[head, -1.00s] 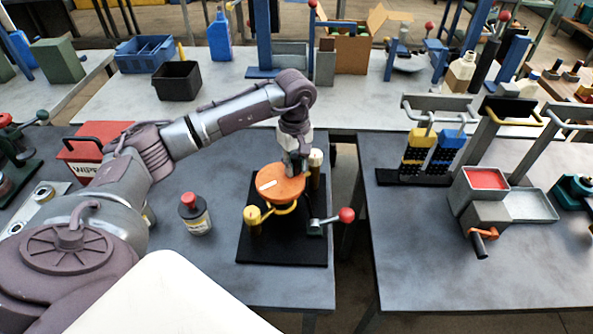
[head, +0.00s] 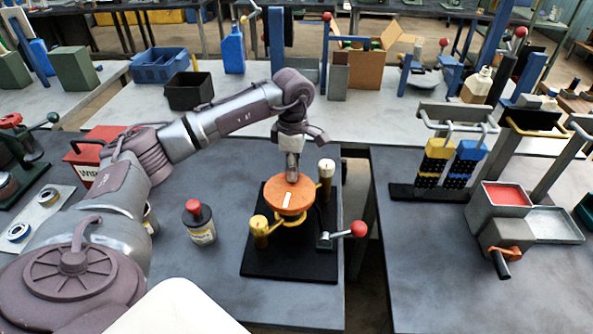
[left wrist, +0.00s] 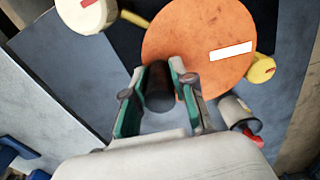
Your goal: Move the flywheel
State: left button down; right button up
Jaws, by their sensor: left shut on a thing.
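The flywheel (head: 290,204) is an orange disc with a white stripe. It is mounted on a black base plate (head: 268,268) between yellow posts, and it fills the upper middle of the left wrist view (left wrist: 197,38). A dark cylindrical handle (left wrist: 158,90) stands near its rim. My left gripper (head: 292,172) is at the far edge of the disc and points down. In the left wrist view its fingers (left wrist: 160,78) are closed around the handle. The fingers partly hide the handle. My right gripper is in neither view.
A red-knobbed lever (head: 345,231) stands at the base's right side. A white-topped post (head: 326,170) is close behind the disc. A red-capped bottle (head: 199,223) stands to the left. A gap separates this table from the right one.

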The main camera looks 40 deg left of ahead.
pick_arm(q)
jog(key=shift+a+n, duration=0.2)
jog(key=shift+n, duration=0.3)
jog(key=shift+s+r, duration=0.1)
jog(key=c, duration=1)
grip_release()
jog(key=shift+o, duration=0.2)
notch_tip(320, 180, up, 12)
